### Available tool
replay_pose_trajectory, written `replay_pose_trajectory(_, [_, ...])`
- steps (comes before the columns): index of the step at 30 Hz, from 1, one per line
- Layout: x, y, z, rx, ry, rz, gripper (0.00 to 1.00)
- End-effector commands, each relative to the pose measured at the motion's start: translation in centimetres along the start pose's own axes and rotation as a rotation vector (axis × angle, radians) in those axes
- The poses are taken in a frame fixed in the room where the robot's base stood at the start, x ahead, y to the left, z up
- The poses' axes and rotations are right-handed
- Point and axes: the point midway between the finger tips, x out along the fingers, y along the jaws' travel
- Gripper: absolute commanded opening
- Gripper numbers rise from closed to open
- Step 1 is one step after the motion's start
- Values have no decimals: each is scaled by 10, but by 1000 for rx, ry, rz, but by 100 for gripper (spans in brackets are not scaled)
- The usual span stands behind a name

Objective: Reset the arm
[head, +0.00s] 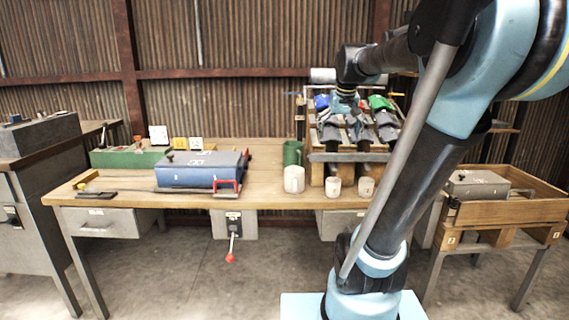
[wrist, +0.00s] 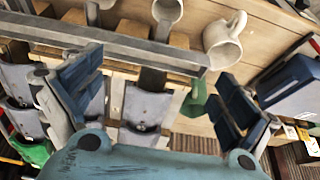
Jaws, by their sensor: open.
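My arm rises at the right of the head view and bends over toward the rack. My gripper (head: 346,104) is over the upper part of the wooden rack (head: 345,156) on the workbench. In the wrist view my gripper (wrist: 158,98) has its two dark blue fingers spread wide. Nothing is held between them. Grey hanging pieces (wrist: 146,108) of the rack show beyond the gap; I cannot tell whether the fingers touch anything.
A white mug (head: 294,179), small cups (head: 333,187) and a green container (head: 292,153) stand by the rack. A blue box (head: 200,170) lies left on the workbench (head: 265,200). A grey box (head: 477,184) sits on the wooden tray table at right. The bench's middle is fairly clear.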

Motion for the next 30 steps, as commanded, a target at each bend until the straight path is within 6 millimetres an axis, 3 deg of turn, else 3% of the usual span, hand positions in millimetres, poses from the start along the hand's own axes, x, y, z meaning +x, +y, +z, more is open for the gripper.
replay_pose_trajectory(1, [8, 0, 26, -1, -14, 0, 96])
replay_pose_trajectory(12, [76, -1, 195, -6, -116, 0, 96])
replay_pose_trajectory(18, [114, -2, 272, -8, -165, -1, 96])
replay_pose_trajectory(24, [135, -2, 311, -10, -190, -1, 96])
replay_pose_trajectory(30, [137, -2, 316, -10, -194, -1, 96])
